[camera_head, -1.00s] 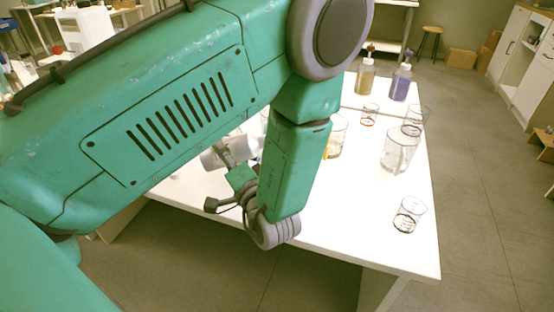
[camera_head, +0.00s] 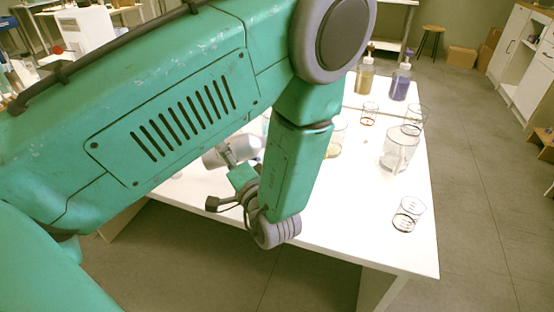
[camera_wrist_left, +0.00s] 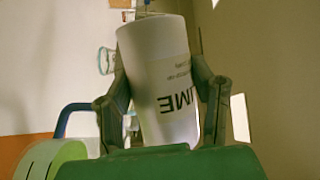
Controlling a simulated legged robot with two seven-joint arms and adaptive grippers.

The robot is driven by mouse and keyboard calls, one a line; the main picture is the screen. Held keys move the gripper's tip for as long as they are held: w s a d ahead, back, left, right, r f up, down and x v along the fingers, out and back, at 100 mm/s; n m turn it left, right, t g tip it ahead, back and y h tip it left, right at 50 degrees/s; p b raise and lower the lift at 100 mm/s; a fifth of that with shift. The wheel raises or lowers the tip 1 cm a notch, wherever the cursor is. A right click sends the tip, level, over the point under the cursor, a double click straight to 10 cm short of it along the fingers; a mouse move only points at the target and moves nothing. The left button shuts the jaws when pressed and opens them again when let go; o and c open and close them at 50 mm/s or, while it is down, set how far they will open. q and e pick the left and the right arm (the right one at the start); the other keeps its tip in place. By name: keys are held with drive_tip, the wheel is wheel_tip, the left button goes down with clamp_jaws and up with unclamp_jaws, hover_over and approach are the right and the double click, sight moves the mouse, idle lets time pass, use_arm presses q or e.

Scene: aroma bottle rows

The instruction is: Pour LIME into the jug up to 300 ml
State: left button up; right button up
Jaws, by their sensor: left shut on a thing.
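My left gripper (camera_wrist_left: 163,105) is shut on a white-labelled bottle (camera_wrist_left: 160,60). The label reads upside down in the wrist view, with letters like "IME" showing, so it is the LIME bottle. In the head view the bottle (camera_head: 226,153) lies strongly tilted at the left side of my forearm, above the table. The bottle's mouth is not clear in either view. A clear glass vessel (camera_head: 400,146), possibly the jug, stands on the right part of the table. Another glass vessel with yellowish contents (camera_head: 334,146) is partly hidden behind my arm. My right gripper is not in view.
The white table (camera_head: 375,215) also bears small glasses (camera_head: 408,214) and (camera_head: 369,113). A yellow bottle (camera_head: 364,78) and a purple bottle (camera_head: 400,84) stand at its far edge. My left arm hides the table's left part. The table's front right is mostly clear.

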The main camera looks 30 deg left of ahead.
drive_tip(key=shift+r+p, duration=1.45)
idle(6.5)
